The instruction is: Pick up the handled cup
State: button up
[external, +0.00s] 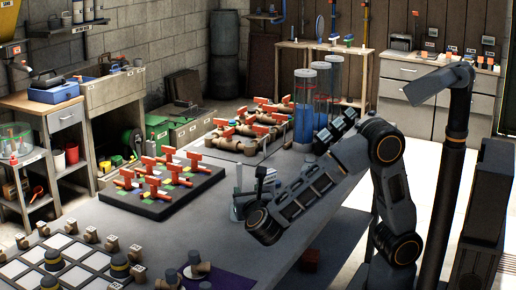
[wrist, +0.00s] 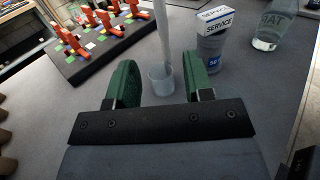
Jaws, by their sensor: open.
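In the wrist view a small clear cup (wrist: 161,78) stands on the grey bench top, with a long pale upright rod (wrist: 162,30) rising from it; this looks like the handled cup. My gripper (wrist: 159,66) is open, with one green finger left of the cup and one right of it, in the picture. The cup appears between or just beyond the fingers; I cannot tell whether either touches it. In the external view my gripper (external: 262,188) is low over the bench's right side, and the arm hides much of that spot.
A grey container labelled SERVICE (wrist: 210,48) stands close right of the cup. A clear glass vessel (wrist: 270,30) is further right. A dark board (wrist: 100,45) with orange-handled valves lies to the left. The bench (external: 190,225) between is mostly bare. Tall clear cylinders (external: 304,105) stand behind.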

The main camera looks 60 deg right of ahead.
aim_at(240, 176)
jog(key=p+x, duration=0.1)
jog(key=x, duration=0.7)
jog(key=shift+w+d, duration=0.15)
jog(key=shift+w, duration=0.05)
jog(key=shift+p+x, duration=0.6)
jog(key=shift+x, duration=2)
jog(key=shift+s+d, duration=0.1)
grip_shut()
